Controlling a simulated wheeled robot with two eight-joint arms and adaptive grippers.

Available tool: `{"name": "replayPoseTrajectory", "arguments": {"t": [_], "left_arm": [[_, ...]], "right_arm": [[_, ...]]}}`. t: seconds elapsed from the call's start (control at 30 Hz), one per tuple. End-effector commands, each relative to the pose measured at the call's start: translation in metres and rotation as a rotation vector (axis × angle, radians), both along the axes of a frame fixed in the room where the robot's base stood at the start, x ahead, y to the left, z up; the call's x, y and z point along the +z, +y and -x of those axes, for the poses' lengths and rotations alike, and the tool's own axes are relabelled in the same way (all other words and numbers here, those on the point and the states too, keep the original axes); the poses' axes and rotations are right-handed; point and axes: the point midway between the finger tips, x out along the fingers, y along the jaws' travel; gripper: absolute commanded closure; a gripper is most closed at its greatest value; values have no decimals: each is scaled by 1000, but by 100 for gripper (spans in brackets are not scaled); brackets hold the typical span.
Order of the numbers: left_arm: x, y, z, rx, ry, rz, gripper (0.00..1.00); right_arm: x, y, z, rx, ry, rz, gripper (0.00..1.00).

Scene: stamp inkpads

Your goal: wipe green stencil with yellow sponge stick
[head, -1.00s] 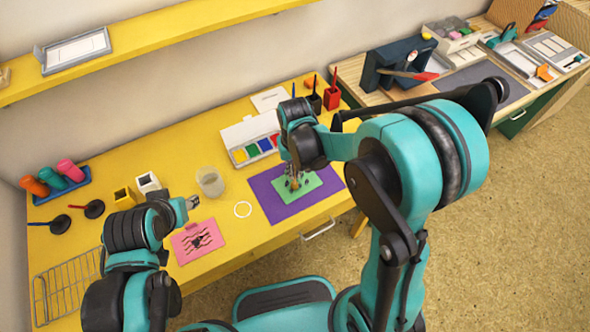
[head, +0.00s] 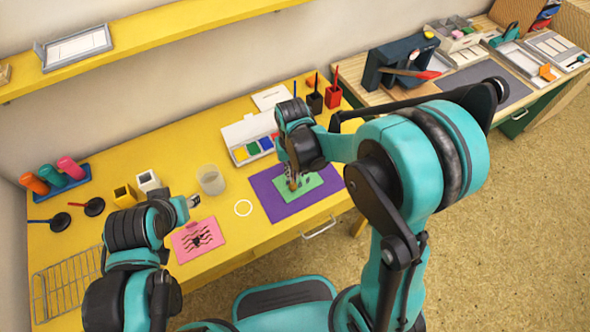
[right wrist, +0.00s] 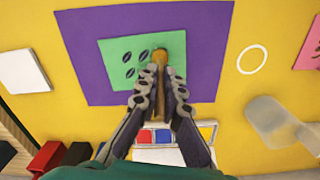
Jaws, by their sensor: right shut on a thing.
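The green stencil (head: 312,183) lies on a purple mat (head: 265,190) on the yellow table. In the right wrist view the stencil (right wrist: 119,52) shows several dark leaf-shaped cutouts. My right gripper (head: 291,178) is over the stencil's left part in the head view. In the right wrist view the right gripper (right wrist: 160,88) is shut on the yellow sponge stick (right wrist: 160,58). The stick's tip overlaps the stencil beside the cutouts; contact is unclear. My left gripper (head: 192,201) is near the pink card; its jaws are too small to read.
A paint box (head: 240,134) stands behind the mat. A clear cup (head: 211,181), a white ring (head: 243,208) and a pink card (head: 198,240) are to the left. Red and black holders (head: 333,97) stand at the back. A wire rack (head: 62,290) is at front left.

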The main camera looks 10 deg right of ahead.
Motion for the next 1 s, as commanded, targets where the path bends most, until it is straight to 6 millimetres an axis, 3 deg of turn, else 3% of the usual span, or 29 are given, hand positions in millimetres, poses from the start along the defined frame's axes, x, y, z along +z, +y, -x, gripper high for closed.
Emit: {"name": "replayPoseTrajectory", "arguments": {"t": [0.5,1.0], "left_arm": [[-2,0,0,0,0,0,60],[-4,0,0,0,0,0,60]], "right_arm": [[-1,13,5,-1,0,0,100],[-1,-1,0,-2,0,2,100]]}}
